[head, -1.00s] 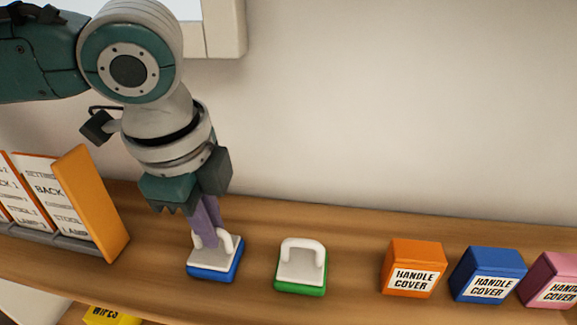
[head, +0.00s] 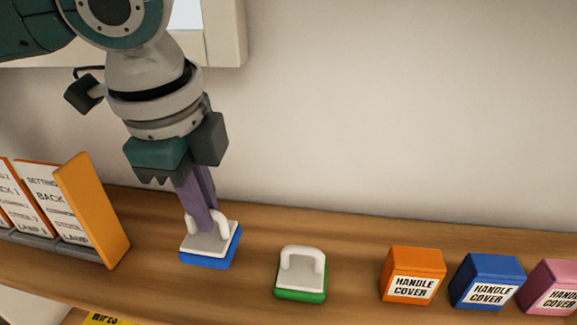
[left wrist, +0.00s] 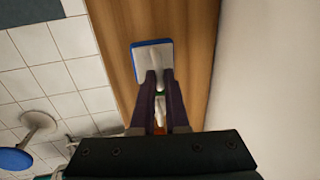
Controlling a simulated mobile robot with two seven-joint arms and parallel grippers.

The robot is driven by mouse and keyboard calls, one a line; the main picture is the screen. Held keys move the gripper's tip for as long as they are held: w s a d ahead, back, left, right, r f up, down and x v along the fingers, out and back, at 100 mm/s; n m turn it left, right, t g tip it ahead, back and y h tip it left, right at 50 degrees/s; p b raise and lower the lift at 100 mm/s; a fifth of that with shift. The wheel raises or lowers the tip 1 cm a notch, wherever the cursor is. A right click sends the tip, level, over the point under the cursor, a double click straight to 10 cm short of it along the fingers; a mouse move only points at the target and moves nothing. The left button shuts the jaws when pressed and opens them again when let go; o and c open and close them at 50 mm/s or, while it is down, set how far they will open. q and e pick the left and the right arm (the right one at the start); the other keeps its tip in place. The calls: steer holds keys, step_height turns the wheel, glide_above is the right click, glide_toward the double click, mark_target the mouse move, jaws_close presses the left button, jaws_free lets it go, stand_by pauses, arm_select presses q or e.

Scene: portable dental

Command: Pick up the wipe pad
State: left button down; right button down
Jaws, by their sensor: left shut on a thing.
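A wipe pad with a blue base, grey-white top and white loop handle (head: 208,246) is held over the wooden shelf at the left of the middle in the head view. My left gripper (head: 207,216) points down and its purple fingers are shut on the handle. The pad looks slightly tilted and just above the shelf. In the left wrist view the same pad (left wrist: 152,55) shows beyond the fingertips. A second pad with a green base and white handle (head: 301,275) stands on the shelf to its right. My right gripper is not in view.
Orange (head: 413,275), blue (head: 488,280) and pink (head: 553,287) handle cover boxes stand to the right on the shelf (head: 350,262). A rack of labelled cards with an orange end (head: 92,208) stands at the left. A wall is behind. A yellow wipes box (head: 108,318) shows below.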

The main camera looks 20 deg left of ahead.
arm_select(q)
step_height(320, 180, up, 16)
steer(key=shift+p, duration=0.4)
steer(key=c, duration=1.4)
jaws_free()
jaws_close()
steer(key=shift+f, duration=0.15)
